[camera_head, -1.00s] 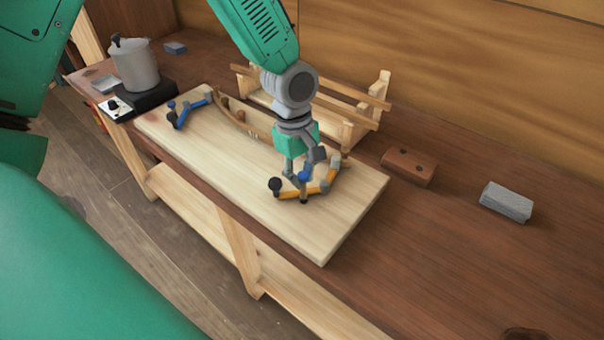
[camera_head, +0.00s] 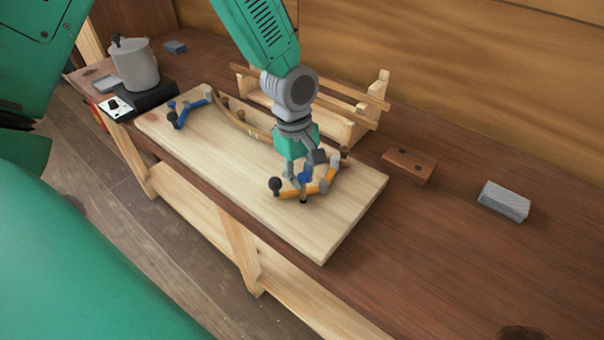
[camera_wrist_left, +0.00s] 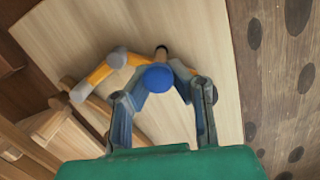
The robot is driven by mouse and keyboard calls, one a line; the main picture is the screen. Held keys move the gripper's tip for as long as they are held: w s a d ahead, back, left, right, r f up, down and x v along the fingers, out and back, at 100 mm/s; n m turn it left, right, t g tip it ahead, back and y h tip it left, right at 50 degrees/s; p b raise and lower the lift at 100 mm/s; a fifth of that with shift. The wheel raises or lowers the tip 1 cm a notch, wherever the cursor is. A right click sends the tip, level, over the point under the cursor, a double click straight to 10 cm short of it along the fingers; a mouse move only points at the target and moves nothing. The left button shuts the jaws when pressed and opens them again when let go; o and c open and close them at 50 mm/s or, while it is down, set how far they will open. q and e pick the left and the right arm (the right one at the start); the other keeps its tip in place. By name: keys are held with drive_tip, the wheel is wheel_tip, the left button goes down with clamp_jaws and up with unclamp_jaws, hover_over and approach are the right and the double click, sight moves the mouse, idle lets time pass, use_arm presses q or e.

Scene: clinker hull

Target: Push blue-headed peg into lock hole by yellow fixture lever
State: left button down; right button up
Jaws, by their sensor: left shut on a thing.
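The blue-headed peg (camera_head: 305,178) stands about upright at the yellow fixture (camera_head: 320,189) near the right end of the pale board. My left gripper (camera_head: 304,174) points down and is shut on the peg. In the left wrist view the blue head (camera_wrist_left: 158,77) shows between the fingers of my left gripper (camera_wrist_left: 165,88), with the yellow fixture (camera_wrist_left: 98,75) beyond. The fixture's lever has a black knob (camera_head: 275,185) on the left. The lock hole is hidden, so I cannot tell how deep the peg sits. My right gripper is not in view.
A blue fixture (camera_head: 188,109) and a curved wooden strip (camera_head: 232,118) are on the pale board (camera_head: 230,170). A wooden rack (camera_head: 360,120) stands behind. A brown block (camera_head: 409,166) and a grey block (camera_head: 505,201) lie right. A pot (camera_head: 134,66) stands far left.

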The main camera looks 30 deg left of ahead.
use_arm(q)
drive_tip(key=shift+f, duration=0.15)
idle(0.5)
drive_tip(key=shift+f, duration=0.15)
drive_tip(key=shift+f+b, duration=0.35)
drive_tip(key=shift+f, duration=0.6)
idle(0.3)
drive_tip(key=c, duration=1.8)
unclamp_jaws()
drive_tip(key=shift+s, duration=0.1)
drive_tip(key=shift+c, duration=0.2)
drive_tip(key=o, duration=0.4)
